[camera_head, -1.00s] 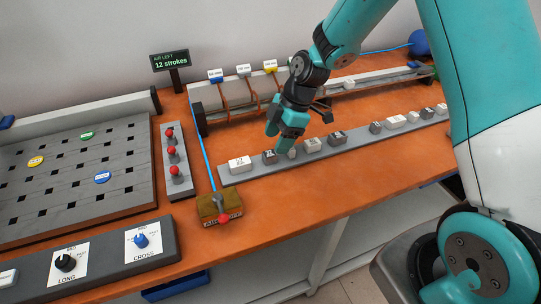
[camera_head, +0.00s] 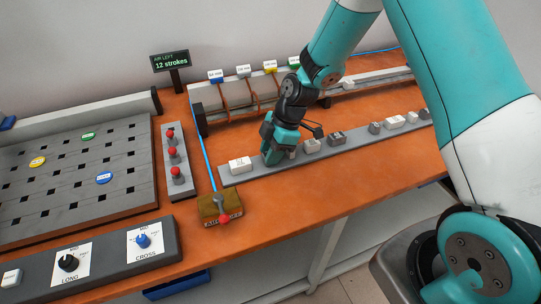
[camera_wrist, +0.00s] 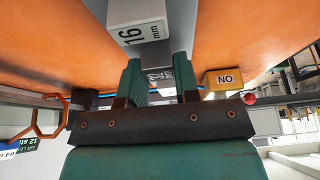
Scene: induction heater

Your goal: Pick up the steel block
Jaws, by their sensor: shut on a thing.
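My gripper (camera_head: 270,157) is down at the grey rail, just right of the white block at its left end. It is shut on a small grey labelled block, presumably the steel block. The block (camera_wrist: 158,75) shows between the two fingers in the wrist view, its label partly legible. In the head view the fingers hide it. I cannot tell whether it is clear of the rail (camera_head: 345,148).
A white block (camera_head: 239,165) lies left of my gripper, and more blocks (camera_head: 337,138) stand along the rail to the right. A block marked 16 mm (camera_wrist: 138,25) is near the fingers. A brass-coloured box with a red knob (camera_head: 221,208) sits in front.

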